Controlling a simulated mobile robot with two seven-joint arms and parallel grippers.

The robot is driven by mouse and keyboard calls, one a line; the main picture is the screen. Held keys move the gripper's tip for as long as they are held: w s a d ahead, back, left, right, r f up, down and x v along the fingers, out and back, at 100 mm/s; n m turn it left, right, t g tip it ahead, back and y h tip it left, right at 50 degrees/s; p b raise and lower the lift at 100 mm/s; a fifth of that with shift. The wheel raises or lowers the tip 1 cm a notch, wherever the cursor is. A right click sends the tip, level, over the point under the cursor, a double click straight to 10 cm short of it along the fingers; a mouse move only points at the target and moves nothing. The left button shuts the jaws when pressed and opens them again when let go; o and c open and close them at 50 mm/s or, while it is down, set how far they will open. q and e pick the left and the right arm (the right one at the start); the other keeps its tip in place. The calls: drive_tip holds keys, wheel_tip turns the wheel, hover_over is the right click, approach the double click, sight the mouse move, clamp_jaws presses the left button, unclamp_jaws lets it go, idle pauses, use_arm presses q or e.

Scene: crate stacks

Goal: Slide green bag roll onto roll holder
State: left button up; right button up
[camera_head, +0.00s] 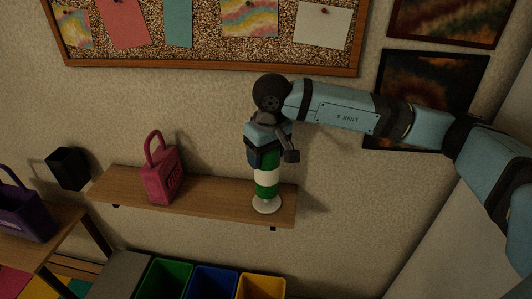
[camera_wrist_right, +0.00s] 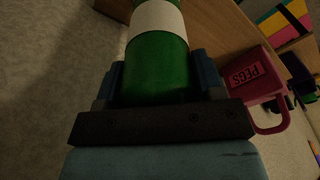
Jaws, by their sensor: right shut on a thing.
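The green bag roll (camera_head: 266,188) has a white band around its middle and stands about upright at the right part of the wall shelf. My right gripper (camera_head: 263,160) is shut on its upper part from above. In the right wrist view the roll (camera_wrist_right: 158,68) lies between the two fingers of my right gripper (camera_wrist_right: 158,82). The roll holder shows as a pale round base (camera_head: 267,207) on the shelf, directly under the roll. No post shows. I cannot tell whether the roll's lower end touches the base. My left gripper is not in view.
A pink PEGS container (camera_head: 160,184) with a handle stands left on the wooden shelf (camera_head: 215,199). It also shows in the right wrist view (camera_wrist_right: 254,76). Green, blue and yellow bins (camera_head: 212,268) stand below. A cork board (camera_head: 190,64) hangs above.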

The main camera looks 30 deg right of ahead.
use_arm(q)
drive_tip(key=shift+b, duration=0.45)
use_arm(e)
drive_tip(key=shift+f, duration=0.55)
use_arm(q)
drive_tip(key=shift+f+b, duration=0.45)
drive_tip(key=shift+b, duration=0.1)
use_arm(e)
drive_tip(key=shift+f, duration=0.65)
use_arm(q)
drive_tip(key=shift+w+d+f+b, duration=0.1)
drive_tip(key=shift+b, duration=0.4)
use_arm(e)
drive_tip(key=shift+f, duration=0.6)
drive_tip(key=o, duration=1.4)
drive_tip(key=shift+c, duration=0.2)
drive_tip(key=r, duration=0.4)
drive_tip(key=s+r, duration=0.1)
drive_tip(key=r, duration=0.9)
drive_tip(key=shift+s+d+p, duration=0.1)
drive_tip(key=shift+s+p, duration=0.25)
drive_tip(key=shift+p, duration=0.05)
drive_tip(key=shift+f, duration=0.1)
